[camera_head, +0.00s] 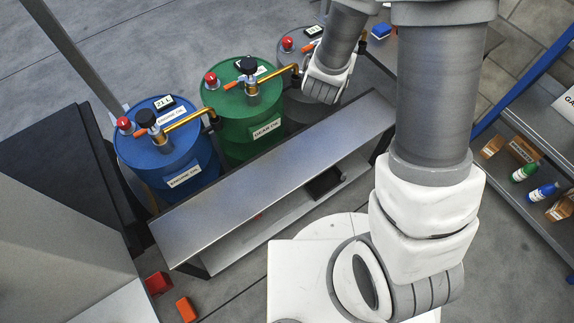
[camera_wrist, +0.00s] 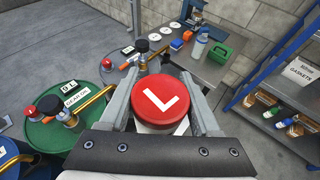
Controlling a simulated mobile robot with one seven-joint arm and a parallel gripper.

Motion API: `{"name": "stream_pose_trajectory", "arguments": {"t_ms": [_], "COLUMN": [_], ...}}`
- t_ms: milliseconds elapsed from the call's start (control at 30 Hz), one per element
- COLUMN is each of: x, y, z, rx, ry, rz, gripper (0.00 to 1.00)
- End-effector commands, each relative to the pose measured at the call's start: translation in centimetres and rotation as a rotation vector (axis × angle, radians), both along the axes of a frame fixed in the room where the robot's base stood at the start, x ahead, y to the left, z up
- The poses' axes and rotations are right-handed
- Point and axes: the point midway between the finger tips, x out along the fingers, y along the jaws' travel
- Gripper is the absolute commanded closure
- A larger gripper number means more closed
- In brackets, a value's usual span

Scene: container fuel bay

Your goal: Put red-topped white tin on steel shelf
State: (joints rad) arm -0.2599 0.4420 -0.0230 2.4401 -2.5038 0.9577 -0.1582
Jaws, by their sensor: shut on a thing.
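The white tin with a red top (camera_wrist: 162,104) shows in the wrist view, its lid marked with a white tick-like mark. My gripper (camera_wrist: 162,100) is shut on it, one finger on each side. The tin's lower part is mostly hidden under its lid. In the head view my arm hides the gripper and the tin. A long steel shelf (camera_head: 270,170) stands in front of the drums in the head view, with a bare top and a lower level holding a dark tray-like thing (camera_head: 325,183). I cannot tell which steel surface the task means.
A blue drum (camera_head: 175,155), a green drum (camera_head: 240,115) and a grey drum stand behind the shelf with taps. Orange-red blocks (camera_head: 186,309) lie on the floor at lower left. A blue-framed rack (camera_head: 525,150) with bottles and boxes stands right. A workbench (camera_wrist: 205,70) holds a green toolbox (camera_wrist: 220,55).

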Motion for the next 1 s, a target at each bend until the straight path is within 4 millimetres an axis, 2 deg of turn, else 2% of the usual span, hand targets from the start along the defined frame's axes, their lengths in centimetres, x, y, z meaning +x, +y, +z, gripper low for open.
{"name": "stream_pose_trajectory", "arguments": {"t_ms": [33, 400, 500, 600, 733, 867, 1000], "x": [0.2, 1.0, 1.0, 0.9, 0.9, 0.9, 1.0], "y": [0.4, 1.5, 1.7, 1.9, 2.2, 2.4, 3.9], "z": [-3.9, -21.7, -26.2, -29.8, -32.9, -34.3, -35.5], "rx": [-0.005, -0.007, -0.007, -0.007, -0.003, -0.001, 0.001], "ry": [0.009, 0.006, 0.005, 0.003, 0.001, 0.0, -0.002], "rz": [0.002, 0.021, 0.046, 0.073, 0.106, 0.125, 0.136], "gripper": [1.0, 1.0, 1.0, 1.0, 1.0, 1.0, 1.0]}}
